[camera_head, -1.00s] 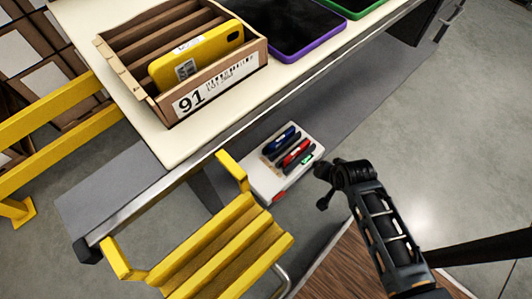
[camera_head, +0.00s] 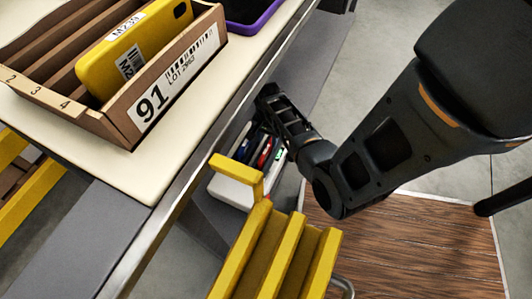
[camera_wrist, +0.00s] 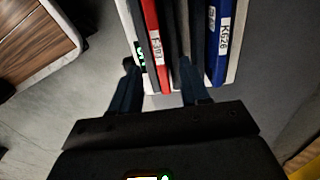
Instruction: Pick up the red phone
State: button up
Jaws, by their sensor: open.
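The red phone (camera_wrist: 151,45) stands on edge in a white carton in the wrist view, with a white label on its edge. In the head view the red phone (camera_head: 265,152) shows partly, behind my arm. My gripper (camera_wrist: 157,72) is open and empty. In the wrist view its two dark fingers lie left and right of the red phone's near end. I cannot tell how far above the phone they are. The white carton (camera_head: 231,191) appears tilted, below the tabletop edge.
A blue phone (camera_wrist: 220,40) stands right of the red one, with dark items between. A black item with green marks (camera_wrist: 140,55) is close on its left. A yellow slatted rack (camera_head: 272,250) is beside the carton. The table (camera_head: 115,170) holds a cardboard box (camera_head: 178,82) with a yellow phone (camera_head: 130,50).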

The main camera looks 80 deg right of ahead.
aim_at(268, 147)
notch_tip(268, 147, down, 5)
jog(key=shift+r+b, duration=0.15)
jog(key=shift+b, duration=1.05)
jog(key=shift+c, duration=0.2)
grip_shut()
jog(key=shift+r, duration=0.1)
